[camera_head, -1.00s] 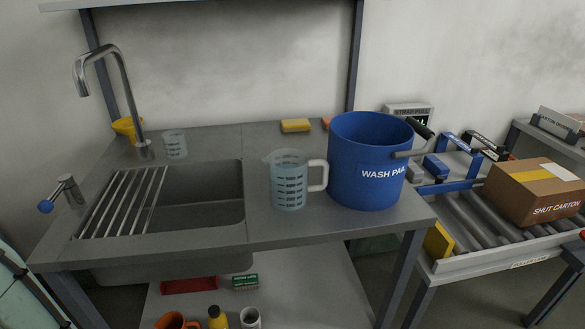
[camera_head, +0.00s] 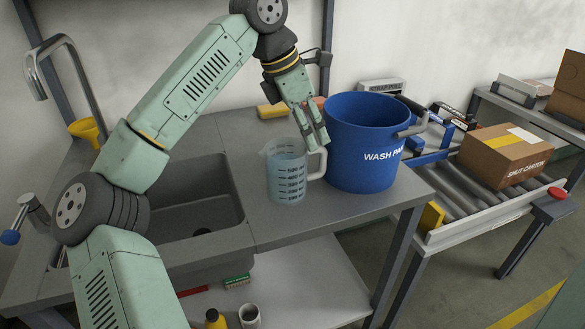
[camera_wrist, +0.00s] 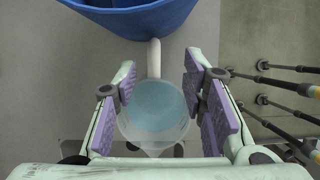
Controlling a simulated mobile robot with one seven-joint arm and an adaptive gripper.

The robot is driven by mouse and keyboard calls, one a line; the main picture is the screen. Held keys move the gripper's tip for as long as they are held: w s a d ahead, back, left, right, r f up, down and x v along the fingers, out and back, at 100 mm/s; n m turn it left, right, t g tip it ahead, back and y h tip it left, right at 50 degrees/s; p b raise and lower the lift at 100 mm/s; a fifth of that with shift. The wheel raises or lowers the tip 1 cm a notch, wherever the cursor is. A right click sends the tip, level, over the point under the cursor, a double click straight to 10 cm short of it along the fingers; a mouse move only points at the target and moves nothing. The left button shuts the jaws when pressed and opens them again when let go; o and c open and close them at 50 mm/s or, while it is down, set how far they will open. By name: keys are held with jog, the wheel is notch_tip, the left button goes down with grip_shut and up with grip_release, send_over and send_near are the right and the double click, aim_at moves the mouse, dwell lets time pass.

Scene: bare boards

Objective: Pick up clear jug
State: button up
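The clear jug (camera_head: 286,178) stands upright on the grey sink counter, with graduation marks and a pale handle facing the blue pail. My gripper (camera_head: 317,145) points down over the handle side of the jug. In the wrist view, the open gripper (camera_wrist: 158,64) has its purple-padded fingers spread to either side, with the jug (camera_wrist: 154,112) showing between them from above. The jug's handle (camera_wrist: 154,58) points towards the pail in that view. I cannot tell whether the fingers touch the jug.
The blue wash pail (camera_head: 362,150) stands close to the jug's right. The sink basin (camera_head: 205,205) is to the left, partly behind my arm. A yellow sponge (camera_head: 272,111) lies at the back. A roller conveyor with a carton (camera_head: 505,155) is at the right.

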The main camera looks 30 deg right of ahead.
aim_at(319, 152)
jog(key=shift+x, duration=0.9)
jog(key=shift+w+p+x, duration=0.15)
jog(key=shift+p+x, duration=0.35)
jog(key=shift+x, duration=0.8)
jog(key=shift+w+p+x, duration=0.2)
jog(key=shift+p+x, duration=0.3)
jog(key=shift+x, duration=0.8)
jog(key=shift+d, duration=0.15)
jog(key=shift+c, duration=0.4)
grip_shut()
